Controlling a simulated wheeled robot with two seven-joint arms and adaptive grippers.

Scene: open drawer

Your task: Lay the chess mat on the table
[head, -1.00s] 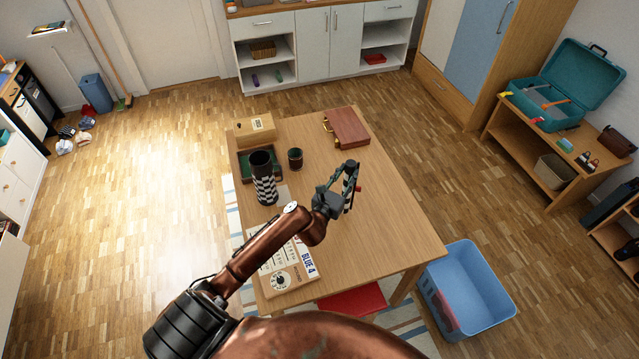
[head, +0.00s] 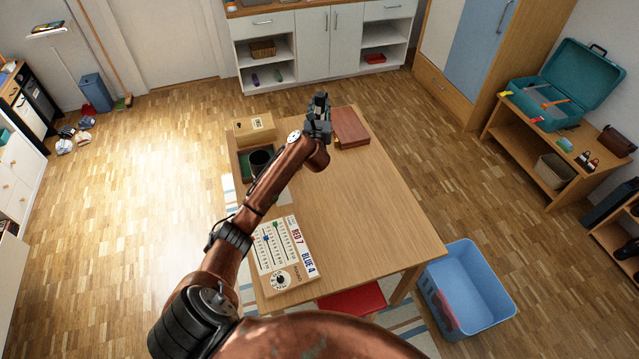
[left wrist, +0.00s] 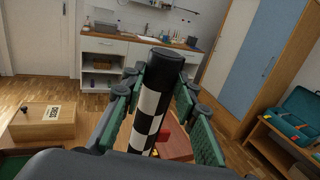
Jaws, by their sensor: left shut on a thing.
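A black-and-white checkered roll (left wrist: 146,118), which looks like the rolled chess mat, stands between the green-padded fingers of my left gripper (left wrist: 160,110) in the left wrist view. Its upper end is plain black. In the head view my left gripper (head: 318,108) is above the far part of the table (head: 365,215), just left of the brown case. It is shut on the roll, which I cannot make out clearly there. The table's middle and right are bare. My right gripper is not in view.
A wooden box (head: 254,128) and the brown case (head: 350,127) lie at the far edge. A score board (head: 284,256) lies near left. A blue bin (head: 468,292) is on the floor.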

